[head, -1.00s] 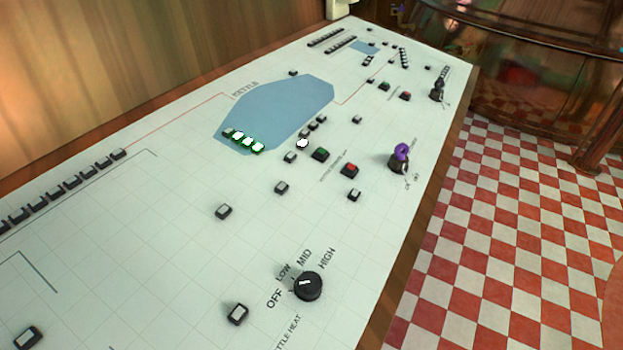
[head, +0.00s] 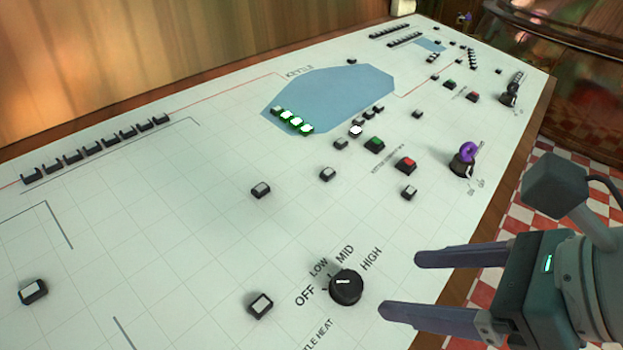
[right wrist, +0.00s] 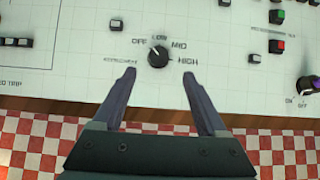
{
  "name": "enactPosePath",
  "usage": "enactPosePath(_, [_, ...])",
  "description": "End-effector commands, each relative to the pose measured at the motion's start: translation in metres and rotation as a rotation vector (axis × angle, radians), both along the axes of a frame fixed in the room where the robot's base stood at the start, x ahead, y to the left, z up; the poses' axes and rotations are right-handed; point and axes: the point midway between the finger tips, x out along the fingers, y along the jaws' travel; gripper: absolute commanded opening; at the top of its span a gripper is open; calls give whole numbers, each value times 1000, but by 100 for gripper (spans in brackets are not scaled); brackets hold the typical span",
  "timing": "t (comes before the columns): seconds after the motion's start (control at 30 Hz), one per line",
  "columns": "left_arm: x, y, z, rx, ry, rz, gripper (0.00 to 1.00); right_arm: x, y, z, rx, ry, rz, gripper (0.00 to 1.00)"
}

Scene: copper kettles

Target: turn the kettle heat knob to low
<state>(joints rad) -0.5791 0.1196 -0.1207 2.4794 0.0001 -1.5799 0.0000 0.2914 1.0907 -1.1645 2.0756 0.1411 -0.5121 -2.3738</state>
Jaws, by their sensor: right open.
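The kettle heat knob (head: 346,289) is a round black dial with a white mark, on the white panel (head: 200,235) near its front edge. OFF, LOW, MID and HIGH are printed around it. In the right wrist view the knob (right wrist: 158,58) has its mark pointing up-left, on the OFF and LOW side; the exact setting is hard to tell. My right gripper (head: 401,284) is open and empty, just right of the knob in the head view. In the wrist view its fingertips (right wrist: 158,73) point at the knob from below, one to each side. My left gripper is not in view.
A purple-topped knob (head: 466,160), a red button (head: 406,165) and a green button (head: 375,145) sit farther along the panel. A small pale button (head: 261,305) lies left of the heat knob. Below the panel's wooden edge is a red-and-white checkered floor (right wrist: 30,145).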

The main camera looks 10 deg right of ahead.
Motion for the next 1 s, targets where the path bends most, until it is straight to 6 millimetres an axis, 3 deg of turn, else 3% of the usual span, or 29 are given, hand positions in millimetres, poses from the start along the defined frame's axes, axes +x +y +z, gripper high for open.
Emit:
enactPosePath(0.5, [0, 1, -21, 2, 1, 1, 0, 47, 39, -61, 6, 1, -2, 75])
enactPosePath(0.9, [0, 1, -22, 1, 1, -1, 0, 52, 42, -66, 3, 1, -2, 75])
enactPosePath(1.0, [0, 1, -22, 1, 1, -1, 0, 52, 42, -66, 3, 1, -2, 64])
